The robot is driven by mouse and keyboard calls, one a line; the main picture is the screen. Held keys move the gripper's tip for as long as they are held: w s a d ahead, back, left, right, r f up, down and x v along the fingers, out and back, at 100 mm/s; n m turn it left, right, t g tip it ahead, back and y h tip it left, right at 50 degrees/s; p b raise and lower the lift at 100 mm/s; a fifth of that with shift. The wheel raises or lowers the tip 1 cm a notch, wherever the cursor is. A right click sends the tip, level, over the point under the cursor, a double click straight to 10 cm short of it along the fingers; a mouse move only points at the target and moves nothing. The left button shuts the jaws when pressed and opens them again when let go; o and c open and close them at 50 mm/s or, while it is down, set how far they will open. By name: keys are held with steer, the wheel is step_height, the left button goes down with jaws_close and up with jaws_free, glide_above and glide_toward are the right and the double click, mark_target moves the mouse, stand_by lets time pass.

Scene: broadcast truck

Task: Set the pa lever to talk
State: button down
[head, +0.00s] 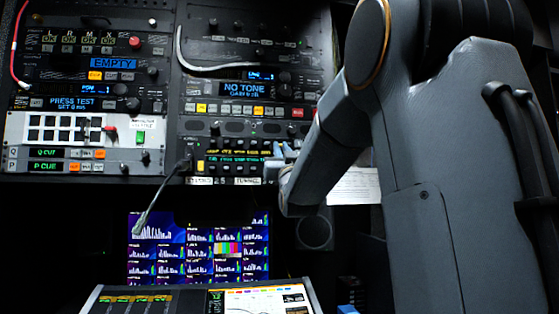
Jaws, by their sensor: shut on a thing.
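My gripper (281,151) is at the lower right corner of the right-hand rack, against the panel with rows of small keys and green text (235,150). Its small pale fingertips are partly hidden by my own wrist. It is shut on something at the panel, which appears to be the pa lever. The lever itself is too small and too covered to make out, so its position and its talk marking cannot be read.
A gooseneck microphone (160,195) sticks out below the racks, left of my gripper. A multiview screen (198,248) is underneath, with a lit console (195,299) in front. A left rack (85,90) shows EMPTY. A white sheet (354,186) hangs at right.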

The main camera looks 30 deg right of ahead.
steer(key=shift+w+d+f+t+h+b, duration=0.15)
steer(key=shift+t+b, duration=0.25)
steer(key=shift+b, duration=1.25)
steer(key=shift+w+a+f+t+h+b, duration=0.15)
steer(key=shift+t+b, duration=0.25)
steer(key=shift+b, duration=1.25)
steer(key=shift+d+f+t+h+b, duration=0.1)
steer(key=shift+f+t+b, duration=0.25)
steer(key=shift+b, duration=1.3)
steer(key=shift+r, duration=0.15)
steer(key=c, duration=1.8)
jaws_free()
steer(key=b+v, duration=0.2)
steer(key=v, duration=0.6)
steer(key=shift+w, duration=0.1)
